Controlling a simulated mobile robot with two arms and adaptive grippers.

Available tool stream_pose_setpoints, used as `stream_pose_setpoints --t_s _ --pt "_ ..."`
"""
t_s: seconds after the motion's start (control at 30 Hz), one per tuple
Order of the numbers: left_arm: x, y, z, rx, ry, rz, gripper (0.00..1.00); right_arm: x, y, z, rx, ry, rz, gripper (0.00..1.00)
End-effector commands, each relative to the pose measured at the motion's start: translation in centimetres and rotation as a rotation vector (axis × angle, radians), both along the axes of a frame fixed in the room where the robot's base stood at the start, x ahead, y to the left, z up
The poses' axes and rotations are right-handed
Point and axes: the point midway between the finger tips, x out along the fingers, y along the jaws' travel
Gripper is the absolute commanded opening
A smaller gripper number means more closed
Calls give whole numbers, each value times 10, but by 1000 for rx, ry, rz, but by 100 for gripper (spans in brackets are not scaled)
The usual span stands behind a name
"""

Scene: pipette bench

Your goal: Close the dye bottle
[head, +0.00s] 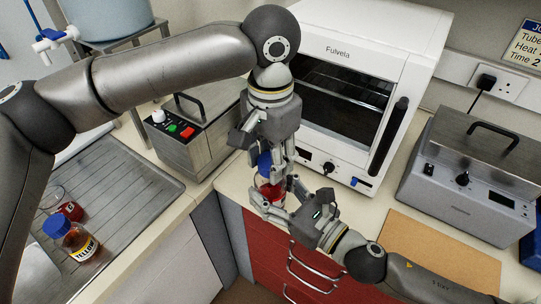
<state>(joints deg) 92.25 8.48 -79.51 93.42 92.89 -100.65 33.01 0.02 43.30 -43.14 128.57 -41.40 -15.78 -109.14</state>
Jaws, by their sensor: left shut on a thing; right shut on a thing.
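A small bottle with red dye (267,188) is held upright over the front edge of the bench, in front of the red drawers. A blue cap (264,160) is at its top; I cannot tell whether it is fully seated. My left gripper (268,162) comes from above and is shut on the blue cap, its fingers hiding part of it. My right gripper (270,202) comes from the lower right and is shut on the dye bottle's body, hiding much of its lower part.
A white oven (350,60) stands just behind the grippers. A metal bath with buttons (195,130) stands left, a grey lidded unit (465,175) right. A brown board (440,250) lies at the right front.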

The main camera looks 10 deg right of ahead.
Motion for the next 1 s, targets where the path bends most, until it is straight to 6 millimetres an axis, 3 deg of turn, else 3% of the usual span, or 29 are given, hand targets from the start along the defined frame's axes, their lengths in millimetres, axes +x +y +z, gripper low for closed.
stream_pose_setpoints --t_s 0.6,0.7,0.83,0.87,1.0 --pt "1 0 -1 0 -1 -1078 10 0 0 1 1 -2 2 0" --pt "1 0 -1 1 -2 -1211 10 0 0 1 1 -2 2 0" --pt "2 1 0 2 -2 -1197 10 0 1 1 1 -2 2 0" --pt "2 1 0 2 -2 -1196 40 -1 0 1 1 -2 2 0" --pt "1 1 0 2 -2 -1195 58 -1 0 1 1 -2 2 0"
